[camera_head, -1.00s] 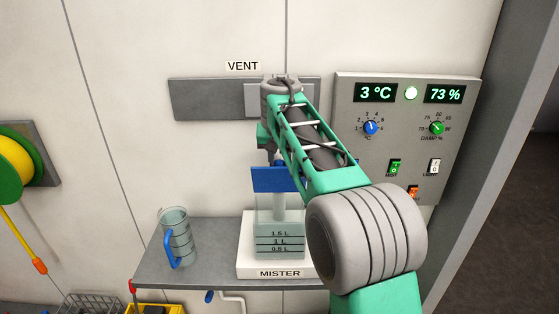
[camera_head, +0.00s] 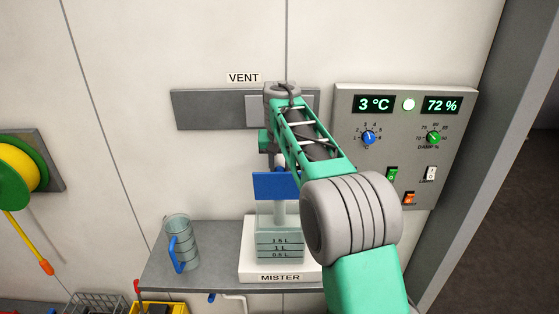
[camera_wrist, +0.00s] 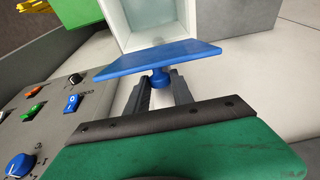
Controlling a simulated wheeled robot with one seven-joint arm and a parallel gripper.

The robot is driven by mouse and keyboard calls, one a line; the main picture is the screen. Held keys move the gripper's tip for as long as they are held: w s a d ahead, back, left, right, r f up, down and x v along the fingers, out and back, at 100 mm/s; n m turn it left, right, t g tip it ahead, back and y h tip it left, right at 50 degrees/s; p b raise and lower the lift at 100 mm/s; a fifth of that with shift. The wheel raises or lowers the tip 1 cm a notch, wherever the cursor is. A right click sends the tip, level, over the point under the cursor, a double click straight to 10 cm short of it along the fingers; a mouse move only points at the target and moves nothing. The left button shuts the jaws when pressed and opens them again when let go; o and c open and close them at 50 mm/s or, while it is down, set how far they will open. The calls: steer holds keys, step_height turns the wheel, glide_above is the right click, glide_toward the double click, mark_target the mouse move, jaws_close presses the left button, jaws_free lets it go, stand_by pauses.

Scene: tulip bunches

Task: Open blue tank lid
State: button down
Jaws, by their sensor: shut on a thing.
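The blue lid (camera_head: 276,186) is a flat square plate with a round knob. In the wrist view the lid (camera_wrist: 158,57) is raised clear of the tank, whose open white-walled top (camera_wrist: 117,25) shows beyond it. My gripper (camera_wrist: 160,82) has its two dark fingers shut on the knob. In the head view my gripper is mostly hidden behind my arm, just above the lid. The clear tank (camera_head: 279,246) stands on the white MISTER base (camera_head: 280,277) below the lid, with litre marks on its front.
A clear jug (camera_head: 183,243) with a blue handle stands left of the tank on the grey shelf (camera_head: 205,273). The control panel (camera_head: 400,105) with dials and switches is close on the right. A grey vent rail (camera_head: 210,110) is on the wall behind. A yellow-green reel (camera_head: 20,168) hangs at left.

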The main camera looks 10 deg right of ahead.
steer(key=shift+r, duration=0.1)
steer(key=c, duration=1.1)
jaws_free()
steer(key=p+v, duration=0.1)
steer(key=v, duration=0.6)
steer(key=shift+s+r, duration=0.1)
steer(key=shift+r, duration=0.25)
